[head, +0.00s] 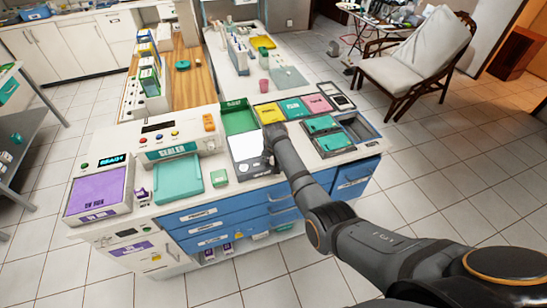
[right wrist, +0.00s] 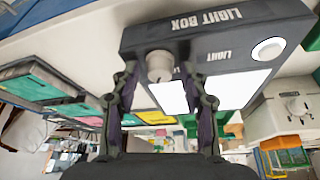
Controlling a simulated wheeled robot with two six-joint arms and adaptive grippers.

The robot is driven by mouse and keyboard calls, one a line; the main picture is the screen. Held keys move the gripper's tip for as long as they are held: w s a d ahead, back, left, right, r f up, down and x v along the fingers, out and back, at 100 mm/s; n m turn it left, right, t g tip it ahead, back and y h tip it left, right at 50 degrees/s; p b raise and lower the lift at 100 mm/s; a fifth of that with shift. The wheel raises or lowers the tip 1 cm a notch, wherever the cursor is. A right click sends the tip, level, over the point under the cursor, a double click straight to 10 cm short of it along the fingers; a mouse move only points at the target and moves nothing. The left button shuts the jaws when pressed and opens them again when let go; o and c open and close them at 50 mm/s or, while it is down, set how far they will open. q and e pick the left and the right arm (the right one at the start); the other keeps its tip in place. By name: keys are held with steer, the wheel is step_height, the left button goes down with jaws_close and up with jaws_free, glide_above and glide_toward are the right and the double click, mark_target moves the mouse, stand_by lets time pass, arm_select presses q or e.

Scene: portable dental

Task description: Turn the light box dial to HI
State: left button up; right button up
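The light box (head: 243,168) is a dark box with a lit white panel, on the counter in the head view. In the right wrist view the light box (right wrist: 215,40) appears upside down, with "LIGHT BOX" lettering. Its pale round dial (right wrist: 160,66) lies between the fingertips of my right gripper (right wrist: 160,80), with gaps on both sides. The gripper is open and does not appear to touch the dial. In the head view my right gripper (head: 270,150) is at the box's right side and hides the dial. The dial's setting is not readable. My left gripper is out of view.
A white round button (right wrist: 268,49) sits on the same box face. Blue drawers (head: 235,222) are below.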

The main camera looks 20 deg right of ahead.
steer(key=shift+r, duration=0.1)
steer(key=v, duration=1.1)
steer(key=shift+s+r, duration=0.2)
steer(key=shift+r, duration=0.15)
steer(key=s+d+f+n+g+b, duration=0.1)
steer(key=s+f, duration=0.5)
steer(key=f, duration=0.6)
steer(key=s+d+f+b, duration=0.1)
steer(key=s+f, duration=0.4)
steer(key=f, duration=0.7)
steer(key=s+d+f+n+g+b, duration=0.1)
steer(key=s+f, duration=0.5)
steer(key=f, duration=0.6)
steer(key=s+d+f, duration=0.2)
steer(key=s+f, duration=0.4)
steer(key=s, duration=0.5)
steer(key=s+d+f+b, duration=0.1)
steer(key=s+f, duration=0.5)
steer(key=s, duration=0.6)
steer(key=s+d+f+n+g+b, duration=0.1)
steer(key=s+d+f, duration=0.2)
steer(key=s, duration=0.9)
step_height(320, 180, down, 3)
steer(key=shift+s+d+f, duration=0.1)
steer(key=shift+s+d, duration=0.1)
steer(key=shift+d, duration=0.15)
